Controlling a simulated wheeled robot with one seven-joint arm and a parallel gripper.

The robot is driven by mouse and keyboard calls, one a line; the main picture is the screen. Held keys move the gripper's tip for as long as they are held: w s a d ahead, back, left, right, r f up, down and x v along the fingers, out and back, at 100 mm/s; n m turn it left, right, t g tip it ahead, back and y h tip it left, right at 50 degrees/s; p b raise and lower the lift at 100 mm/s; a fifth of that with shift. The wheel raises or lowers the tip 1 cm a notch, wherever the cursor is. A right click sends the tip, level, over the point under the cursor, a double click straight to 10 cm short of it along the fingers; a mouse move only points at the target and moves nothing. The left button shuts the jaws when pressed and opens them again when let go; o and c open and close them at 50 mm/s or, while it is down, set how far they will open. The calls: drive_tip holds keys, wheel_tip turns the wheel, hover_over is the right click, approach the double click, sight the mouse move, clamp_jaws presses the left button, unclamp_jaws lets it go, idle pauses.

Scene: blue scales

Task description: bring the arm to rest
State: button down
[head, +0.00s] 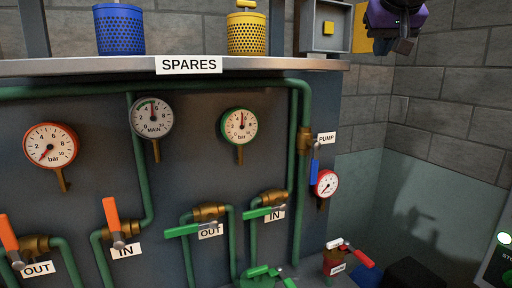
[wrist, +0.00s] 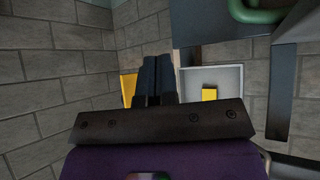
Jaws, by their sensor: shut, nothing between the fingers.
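My gripper (head: 403,46) is at the upper right of the head view, at the end of my purple wrist, in front of the grey block wall. It hangs in the air, clear of the panel and the shelf. In the wrist view the two dark fingers (wrist: 154,80) lie side by side, shut, with nothing held. The top of my arm is cut off by the upper edge of the head view.
A grey box with a yellow block (head: 327,27) stands left of my gripper. The shelf (head: 110,66) marked SPARES carries a blue basket (head: 120,32) and a yellow basket (head: 246,35). Below are pipes, gauges and valve handles.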

drive_tip(key=s+d+f+g, duration=0.1)
drive_tip(key=s+f+g, duration=0.1)
drive_tip(key=s+f, duration=1)
drive_tip(key=s+d+f+n+g+y, duration=0.1)
drive_tip(key=s+d+f+g, duration=0.1)
drive_tip(key=s+f, duration=1)
drive_tip(key=shift+s+d, duration=0.25)
drive_tip(key=shift+s, duration=0.9)
